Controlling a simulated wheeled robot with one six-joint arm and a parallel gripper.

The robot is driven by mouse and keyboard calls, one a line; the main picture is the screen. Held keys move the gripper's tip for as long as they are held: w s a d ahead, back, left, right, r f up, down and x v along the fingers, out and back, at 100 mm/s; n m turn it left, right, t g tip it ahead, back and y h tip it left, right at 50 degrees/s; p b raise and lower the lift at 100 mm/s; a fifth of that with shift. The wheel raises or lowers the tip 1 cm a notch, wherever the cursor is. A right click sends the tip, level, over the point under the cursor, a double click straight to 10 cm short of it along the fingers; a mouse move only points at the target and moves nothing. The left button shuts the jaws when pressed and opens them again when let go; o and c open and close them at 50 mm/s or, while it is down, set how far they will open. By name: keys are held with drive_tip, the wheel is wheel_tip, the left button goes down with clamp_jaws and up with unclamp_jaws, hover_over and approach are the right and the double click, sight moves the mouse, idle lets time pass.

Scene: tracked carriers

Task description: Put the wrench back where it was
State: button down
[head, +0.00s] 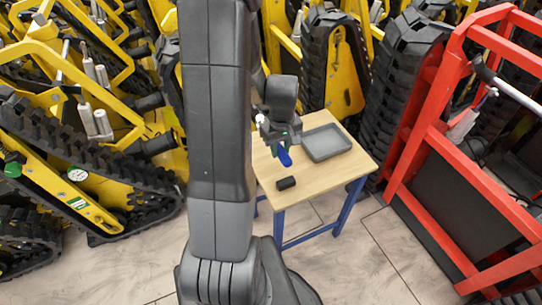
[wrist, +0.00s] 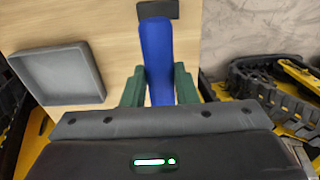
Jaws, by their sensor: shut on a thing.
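A long blue thing, which I take to be the wrench (head: 285,157), is held at my gripper (head: 276,145) above the wooden table (head: 345,167). In the wrist view the blue wrench (wrist: 157,48) lies between the two green fingers of my gripper (wrist: 158,88), which are shut on it. Its far end points towards a small black block (wrist: 158,9) and overlaps it in the picture. Its near end is hidden behind the gripper body. I cannot tell its exact height above the table.
An empty grey tray (head: 326,142) lies on the table, right of my gripper; it also shows in the wrist view (wrist: 68,76). The black block (head: 286,183) lies near the front edge. Yellow tracked carriers (head: 75,170) and a red frame (head: 440,160) stand close around.

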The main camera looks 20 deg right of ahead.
wheel_tip(320, 180, down, 8)
drive_tip(key=shift+r+b, duration=0.15)
drive_tip(key=shift+b, duration=0.35)
drive_tip(key=c, duration=1.1)
unclamp_jaws()
drive_tip(key=shift+c, duration=0.2)
drive_tip(key=shift+r, duration=0.1)
drive_tip(key=r+p, duration=0.1)
drive_tip(key=r, duration=0.5)
drive_tip(key=r+p, duration=0.1)
drive_tip(key=r, duration=0.5)
drive_tip(key=shift+s, duration=0.2)
